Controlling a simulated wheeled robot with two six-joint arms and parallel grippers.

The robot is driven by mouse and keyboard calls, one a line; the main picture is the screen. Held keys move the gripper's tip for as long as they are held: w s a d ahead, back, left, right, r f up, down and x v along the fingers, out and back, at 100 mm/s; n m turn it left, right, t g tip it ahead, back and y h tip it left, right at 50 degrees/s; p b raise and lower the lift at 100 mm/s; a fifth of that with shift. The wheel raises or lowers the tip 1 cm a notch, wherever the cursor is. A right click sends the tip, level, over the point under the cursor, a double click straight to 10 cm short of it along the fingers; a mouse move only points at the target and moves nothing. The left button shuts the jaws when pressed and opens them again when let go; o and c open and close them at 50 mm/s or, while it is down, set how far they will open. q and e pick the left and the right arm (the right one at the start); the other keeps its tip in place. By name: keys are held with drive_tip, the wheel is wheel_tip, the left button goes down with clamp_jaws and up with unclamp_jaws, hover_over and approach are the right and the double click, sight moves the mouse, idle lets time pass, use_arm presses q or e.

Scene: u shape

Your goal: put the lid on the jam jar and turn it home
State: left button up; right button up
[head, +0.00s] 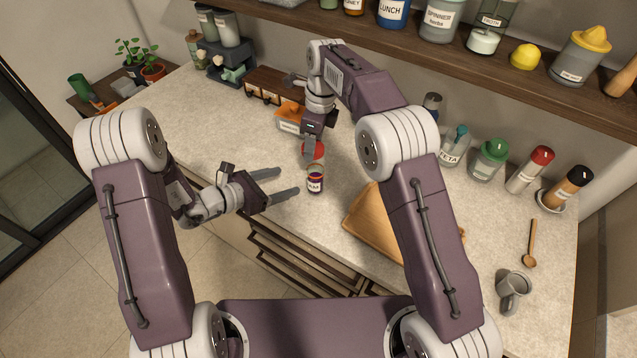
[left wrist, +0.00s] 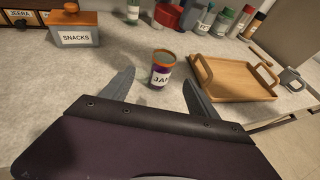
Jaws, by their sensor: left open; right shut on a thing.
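The jam jar (head: 315,183) stands upright on the counter, small and dark with an orange rim and a JAM label. It also shows in the left wrist view (left wrist: 161,72), beyond the gap between my left fingers. My left gripper (head: 289,181) is open and empty to the left of the jar, its fingers pointing at it. The red lid (head: 314,151) is apart from the jar, just behind or above its mouth in the head view. My right gripper (head: 312,143) is shut on the lid from above and hides part of it. The lid's exact height is hard to tell.
A wooden tray (head: 364,222) lies right of the jar, partly behind my right arm. An orange-topped SNACKS container (left wrist: 78,35) stands behind and left of it. Several jars and shakers (head: 490,160) line the back right.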

sight(309, 175)
use_arm(q)
drive_tip(key=x, duration=1.2)
drive_tip(key=shift+s+d, duration=0.1)
drive_tip(key=shift+d, duration=0.25)
drive_tip(key=shift+r, duration=0.1)
clamp_jaws()
